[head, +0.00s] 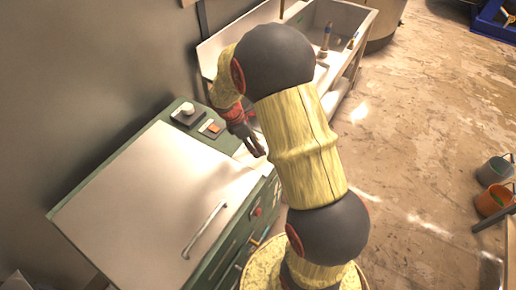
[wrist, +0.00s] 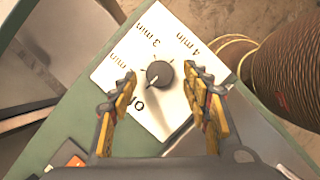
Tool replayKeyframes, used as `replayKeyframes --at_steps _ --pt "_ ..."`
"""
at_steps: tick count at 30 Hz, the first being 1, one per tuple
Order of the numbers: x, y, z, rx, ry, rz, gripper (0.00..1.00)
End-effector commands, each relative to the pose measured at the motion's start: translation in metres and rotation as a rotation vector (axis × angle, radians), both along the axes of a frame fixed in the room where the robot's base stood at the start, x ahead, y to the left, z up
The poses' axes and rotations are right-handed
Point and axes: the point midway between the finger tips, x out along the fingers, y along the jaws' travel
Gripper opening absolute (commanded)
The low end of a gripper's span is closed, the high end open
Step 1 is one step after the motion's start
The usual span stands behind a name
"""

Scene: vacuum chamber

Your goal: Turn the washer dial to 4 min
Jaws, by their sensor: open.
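The washer dial (wrist: 160,74) is a small dark grey knob on a white plate (wrist: 172,20) in the wrist view. The pale pointer on the knob points lower left, toward the 0. My gripper (wrist: 160,88) is open, one finger on each side of the dial, with visible gaps. In the head view my gripper (head: 257,150) hangs over the washer's right rear corner; the dial cannot be made out there.
The green washer (head: 222,262) has a pale lid (head: 150,185) with a bar handle (head: 205,228). An orange switch (head: 212,128) and a white knob (head: 187,108) sit on its rear edge. A sink bench (head: 345,20) stands behind. Brown floor is open at right, with buckets (head: 495,200).

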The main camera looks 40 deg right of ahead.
Motion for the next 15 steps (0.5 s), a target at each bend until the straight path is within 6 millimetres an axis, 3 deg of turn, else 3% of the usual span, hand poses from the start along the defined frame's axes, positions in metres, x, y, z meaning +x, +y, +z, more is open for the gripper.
replayKeyframes --at_steps 6,15 --pt "-0.003 -0.007 -0.018 0.000 0.000 -0.001 0.48" --pt "-0.004 -0.007 -0.019 -0.001 -0.002 -0.001 0.48"
